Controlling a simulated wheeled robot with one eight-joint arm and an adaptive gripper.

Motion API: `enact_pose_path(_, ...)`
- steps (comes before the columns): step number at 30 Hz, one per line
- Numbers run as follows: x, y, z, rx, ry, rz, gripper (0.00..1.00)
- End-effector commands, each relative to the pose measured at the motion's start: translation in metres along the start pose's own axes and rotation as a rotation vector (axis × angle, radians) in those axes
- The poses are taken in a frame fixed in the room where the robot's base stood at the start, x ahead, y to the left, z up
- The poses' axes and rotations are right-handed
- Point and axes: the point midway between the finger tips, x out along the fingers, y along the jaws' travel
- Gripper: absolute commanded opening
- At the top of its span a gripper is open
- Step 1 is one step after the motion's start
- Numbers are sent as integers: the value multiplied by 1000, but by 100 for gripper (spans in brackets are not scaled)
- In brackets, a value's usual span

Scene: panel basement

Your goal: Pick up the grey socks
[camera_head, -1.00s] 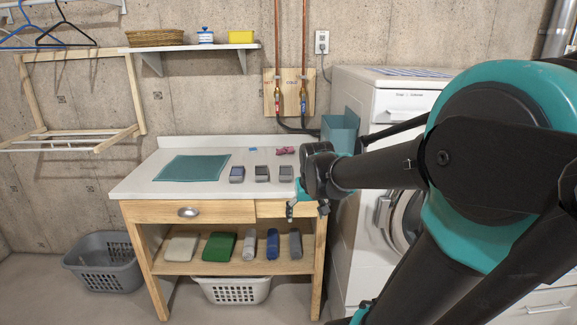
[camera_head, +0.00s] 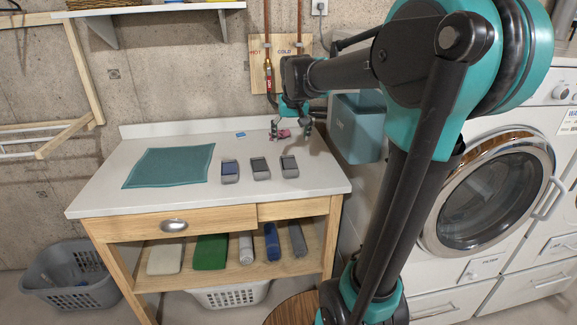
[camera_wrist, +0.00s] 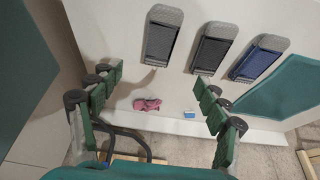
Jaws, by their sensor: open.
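Three small folded bundles with grey ends lie in a row on the white worktop (camera_head: 190,202). The right one looks grey and seems to be the grey socks (camera_head: 289,166); in the wrist view they are the left bundle (camera_wrist: 162,38). The middle bundle (camera_head: 260,169) is darker, and the left bundle (camera_head: 230,172) has a blue middle. My gripper (camera_head: 291,127) is open and empty, pointing down above the back right of the worktop. It is apart from the socks. In the wrist view its fingers stand wide apart, with the socks beyond them.
A pink cloth (camera_wrist: 147,104) and a small blue item (camera_head: 240,134) lie near the worktop's back edge. A teal mat (camera_head: 168,167) lies at left. A teal bin (camera_head: 358,125) and the washing machine (camera_head: 490,190) stand close on the right.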

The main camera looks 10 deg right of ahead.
Motion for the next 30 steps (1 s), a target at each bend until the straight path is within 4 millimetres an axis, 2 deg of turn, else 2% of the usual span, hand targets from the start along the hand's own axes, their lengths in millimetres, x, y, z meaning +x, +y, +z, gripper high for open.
enact_pose_path(3, 25, 0, 0, 1, 0, 0, 76)
enact_pose_path(10, 67, 0, 0, 1, 0, 0, 76)
enact_pose_path(20, 92, 0, 2, 0, 0, 0, 76)
enact_pose_path(30, 134, 1, 7, 0, 0, 0, 76)
